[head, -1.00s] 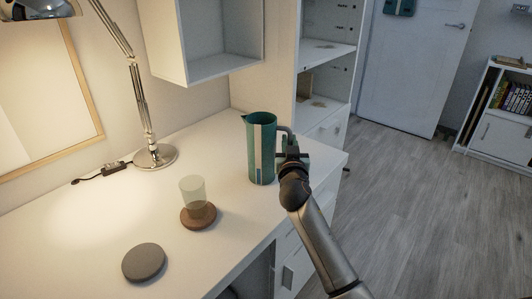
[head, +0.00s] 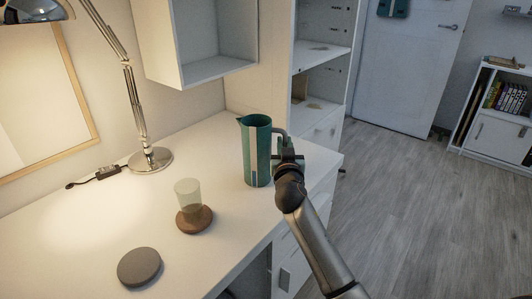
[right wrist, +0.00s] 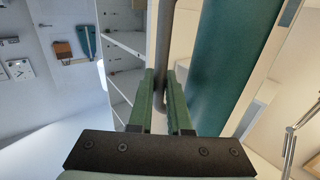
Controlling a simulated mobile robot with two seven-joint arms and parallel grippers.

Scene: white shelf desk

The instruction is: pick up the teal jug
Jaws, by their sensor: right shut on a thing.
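The teal jug (head: 257,150) stands upright at the right part of the white desk, with its grey handle (head: 281,134) on the right side. My right gripper (head: 284,156) is at the handle and is shut on it. In the right wrist view, the green fingers of the right gripper (right wrist: 166,100) close around the grey handle (right wrist: 162,50), with the teal jug body (right wrist: 232,60) just to the right. I cannot tell whether the jug's base touches the desk. My left gripper is not in view.
A clear cup (head: 188,192) stands on a brown coaster (head: 194,220) left of the jug. A grey disc (head: 139,267) lies near the front. A chrome lamp (head: 150,160) stands at the back left. A white wall shelf (head: 215,70) hangs above the desk's back.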

